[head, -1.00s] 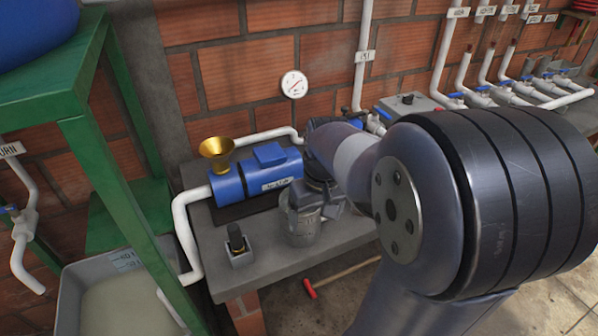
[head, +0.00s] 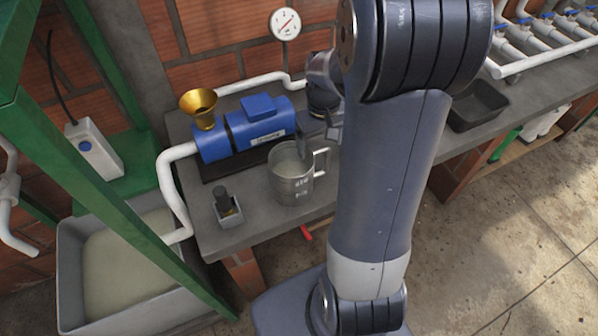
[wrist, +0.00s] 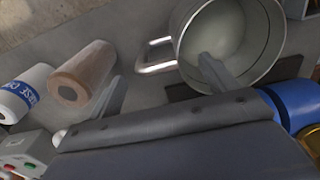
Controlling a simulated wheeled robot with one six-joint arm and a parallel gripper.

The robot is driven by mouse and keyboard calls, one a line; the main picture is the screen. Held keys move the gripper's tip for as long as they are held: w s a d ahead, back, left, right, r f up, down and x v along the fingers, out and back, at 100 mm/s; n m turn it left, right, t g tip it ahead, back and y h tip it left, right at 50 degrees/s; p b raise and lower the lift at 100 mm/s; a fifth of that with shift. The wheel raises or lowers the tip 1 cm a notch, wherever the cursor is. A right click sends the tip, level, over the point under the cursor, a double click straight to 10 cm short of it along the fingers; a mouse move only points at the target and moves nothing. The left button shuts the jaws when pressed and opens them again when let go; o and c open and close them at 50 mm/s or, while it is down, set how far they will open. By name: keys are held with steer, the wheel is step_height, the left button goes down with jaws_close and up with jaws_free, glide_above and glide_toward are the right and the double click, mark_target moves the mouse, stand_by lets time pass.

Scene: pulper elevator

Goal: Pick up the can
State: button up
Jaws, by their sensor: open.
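The can (head: 292,182) is a grey metal mug-like vessel with a side handle and dark markings. It stands upright on the grey bench in front of the blue machine. In the wrist view the can (wrist: 268,45) is seen from above, with a pale content or floor inside. My gripper (head: 319,141) is open beside the can's right rim, on the handle side. In the wrist view my gripper (wrist: 160,84) has one finger over the can's opening and the other beyond the handle, so the handle appears between them. I cannot tell whether the finger is inside the can or above it.
The blue machine (head: 255,130) with a brass funnel (head: 199,108) stands behind the can. A small grey holder (head: 229,213) is left of it. A brown roll (wrist: 83,76) and a white roll (wrist: 24,94) show in the wrist view. A black tray (head: 478,104) lies farther right.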

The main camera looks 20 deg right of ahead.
mark_target(320, 149)
steer(key=shift+s+f, duration=0.2)
steer(key=shift+f, duration=1.65)
steer(key=shift+c, duration=0.5)
steer(key=shift+r, duration=0.1)
steer(key=c, duration=1.7)
steer(key=shift+o, duration=0.2)
steer(key=shift+w+r, duration=0.1)
